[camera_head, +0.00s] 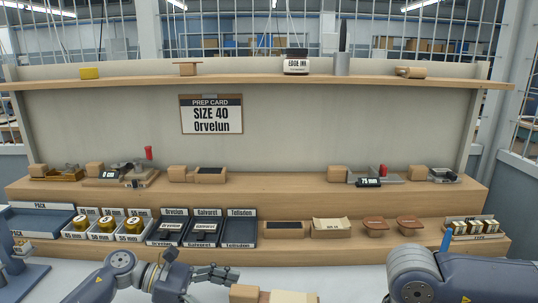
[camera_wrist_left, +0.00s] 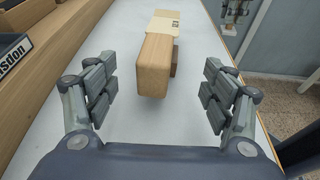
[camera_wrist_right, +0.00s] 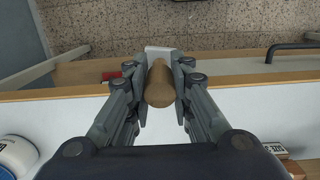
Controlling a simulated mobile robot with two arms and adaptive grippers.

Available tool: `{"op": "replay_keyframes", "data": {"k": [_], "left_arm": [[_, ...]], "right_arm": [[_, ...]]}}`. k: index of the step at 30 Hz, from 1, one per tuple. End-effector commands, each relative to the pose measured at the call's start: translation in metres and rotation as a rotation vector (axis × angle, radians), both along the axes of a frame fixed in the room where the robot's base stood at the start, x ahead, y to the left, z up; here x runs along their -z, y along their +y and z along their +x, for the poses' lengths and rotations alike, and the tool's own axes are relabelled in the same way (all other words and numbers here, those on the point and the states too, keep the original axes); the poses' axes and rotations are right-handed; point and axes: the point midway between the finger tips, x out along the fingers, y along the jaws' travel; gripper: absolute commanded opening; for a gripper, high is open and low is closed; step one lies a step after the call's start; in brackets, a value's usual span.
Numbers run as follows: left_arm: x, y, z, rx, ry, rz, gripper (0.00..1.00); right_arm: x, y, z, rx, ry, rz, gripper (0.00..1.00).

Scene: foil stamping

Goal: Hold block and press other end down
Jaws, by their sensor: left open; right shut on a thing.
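A wooden block (camera_wrist_left: 154,66) lies on the white table in the left wrist view, with a cream sheet or wrap (camera_wrist_left: 160,28) over its farther part. In the head view the block (camera_head: 244,293) and the cream piece (camera_head: 293,297) show at the bottom edge, partly cut off. My left gripper (camera_wrist_left: 160,80) is open, its fingers on either side of the block's near end and apart from it. It also shows in the head view (camera_head: 214,273). My right gripper (camera_wrist_right: 161,78) is shut on a round brown handle (camera_wrist_right: 160,86) with a pale flat part beyond it. The head view does not show the right fingers.
A stepped wooden shelf (camera_head: 270,190) runs along the back, with trays, jars and tools. A prep card (camera_head: 211,114) reading SIZE 40 Orvelun hangs above. In the right wrist view, a white jar (camera_wrist_right: 16,154) stands left and the table's wooden edge (camera_wrist_right: 60,92) lies ahead.

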Motion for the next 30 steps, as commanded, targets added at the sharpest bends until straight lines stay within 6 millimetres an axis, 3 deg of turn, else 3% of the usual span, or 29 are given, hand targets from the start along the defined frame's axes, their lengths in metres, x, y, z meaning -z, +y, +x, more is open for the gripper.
{"op": "replay_keyframes", "data": {"k": [5,16,21,30], "left_arm": [[0.002,-0.01,0.0,0.003,0.0,0.0,0.76],[0.017,-0.061,-0.001,0.003,0.002,-0.002,0.76],[0.028,-0.081,0.0,0.002,0.001,-0.002,0.76],[0.03,-0.096,0.0,0.001,0.0,0.0,0.76]], "right_arm": [[-0.005,0.0,0.0,0.0,-0.001,0.0,0.0],[-0.021,0.0,0.0,0.0,0.0,0.0,0.0],[-0.002,0.0,0.0,0.0,0.0,0.0,0.0],[0.004,0.0,0.0,0.0,-0.001,0.0,0.0]]}}
